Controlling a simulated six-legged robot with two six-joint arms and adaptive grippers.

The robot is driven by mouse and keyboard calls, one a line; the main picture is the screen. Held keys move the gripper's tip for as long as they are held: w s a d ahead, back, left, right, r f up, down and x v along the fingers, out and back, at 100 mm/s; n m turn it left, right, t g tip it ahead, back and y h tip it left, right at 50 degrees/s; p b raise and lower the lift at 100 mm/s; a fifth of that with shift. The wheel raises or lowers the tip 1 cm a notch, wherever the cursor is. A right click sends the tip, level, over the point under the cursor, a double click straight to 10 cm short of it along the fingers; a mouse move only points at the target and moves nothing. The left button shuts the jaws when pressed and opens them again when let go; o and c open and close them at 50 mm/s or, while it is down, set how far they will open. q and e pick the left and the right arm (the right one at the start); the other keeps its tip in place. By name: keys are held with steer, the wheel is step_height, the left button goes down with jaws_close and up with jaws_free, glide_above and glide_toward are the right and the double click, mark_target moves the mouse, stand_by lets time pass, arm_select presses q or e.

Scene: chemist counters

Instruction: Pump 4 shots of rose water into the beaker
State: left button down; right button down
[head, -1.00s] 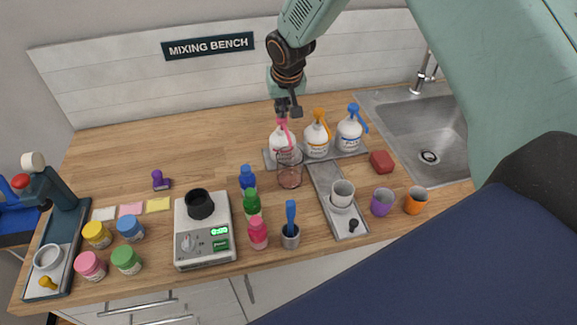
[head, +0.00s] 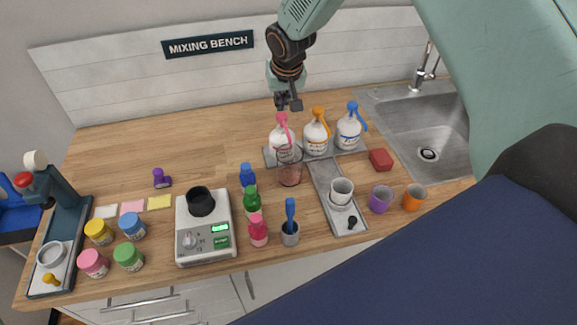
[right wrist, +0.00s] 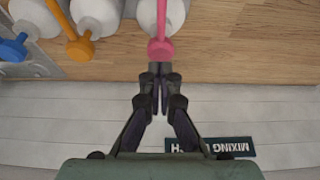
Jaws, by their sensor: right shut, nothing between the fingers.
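The white pump bottle with the pink pump head (head: 279,141) stands leftmost of three on a grey tray (head: 350,150) at the back of the counter. Its pink pump head also shows in the right wrist view (right wrist: 160,47). The clear beaker (head: 289,173) stands just in front of this bottle, with pinkish contents low inside; the exact level is unclear. My right gripper (head: 289,103) is shut and empty, just above and behind the pink pump head. Its fingertips also show in the right wrist view (right wrist: 160,70), close to the pump head. My left gripper is not in view.
Bottles with orange (head: 316,138) and blue (head: 348,132) pumps stand to the right. A scale (head: 205,240), small bottles, jars and cups line the front. A sink (head: 430,125) is at the right. The counter's back left is clear.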

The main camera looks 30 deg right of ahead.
steer(key=shift+w+f+b, duration=0.1)
steer(key=shift+f+b, duration=0.35)
steer(key=shift+f, duration=0.55)
steer(key=shift+f+b, duration=0.4)
steer(key=shift+f, duration=0.05)
steer(key=shift+s, duration=0.2)
steer(key=shift+r+p, duration=0.55)
steer(key=shift+r, duration=0.05)
steer(key=shift+r+p, duration=0.55)
steer(key=shift+r, duration=0.35)
